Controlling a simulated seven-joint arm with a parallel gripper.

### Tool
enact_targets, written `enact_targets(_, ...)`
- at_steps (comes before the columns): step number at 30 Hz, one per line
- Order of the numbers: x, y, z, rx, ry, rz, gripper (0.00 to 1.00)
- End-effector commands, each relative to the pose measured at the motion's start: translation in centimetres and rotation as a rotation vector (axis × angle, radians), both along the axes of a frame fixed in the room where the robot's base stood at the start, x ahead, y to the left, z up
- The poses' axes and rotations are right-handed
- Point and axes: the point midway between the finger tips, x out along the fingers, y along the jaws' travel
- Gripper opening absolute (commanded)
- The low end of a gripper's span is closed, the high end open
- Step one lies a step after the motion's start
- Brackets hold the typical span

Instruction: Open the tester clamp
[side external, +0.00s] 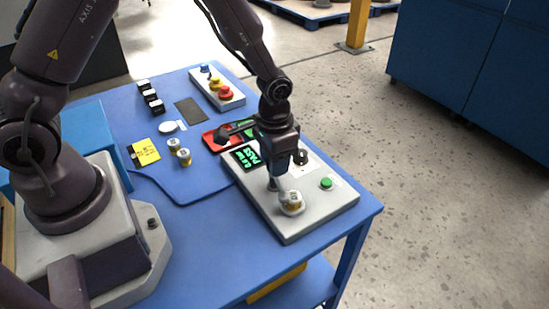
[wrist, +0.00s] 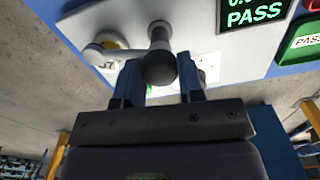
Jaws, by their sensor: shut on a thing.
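The tester (side external: 262,203) is a light grey box on the blue table, and its screen (side external: 246,157) reads PASS in green. Its clamp has a pale arm (wrist: 100,55) reaching over a small white and brass valve (side external: 291,203). The clamp's lever ends in a dark round knob (wrist: 160,68). In the wrist view my gripper (wrist: 158,82) has one finger on each side of this knob and is shut on it. In the side view my gripper (side external: 284,168) points down over the tester, and its body and fingers hide most of the lever.
A green button (side external: 326,183) and a black knob (side external: 301,157) are on the tester top. Red (side external: 215,139) and green trays lie behind it. Two loose valves (side external: 178,150), a yellow note (side external: 145,152) and a button box (side external: 217,88) are on the table.

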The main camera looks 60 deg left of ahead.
Motion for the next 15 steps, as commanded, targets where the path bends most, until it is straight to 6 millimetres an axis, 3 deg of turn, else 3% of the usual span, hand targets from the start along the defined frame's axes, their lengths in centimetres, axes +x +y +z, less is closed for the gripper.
enact_targets(15,-0.04,0.02,0.07,-0.001,0.002,-0.491,0.00)
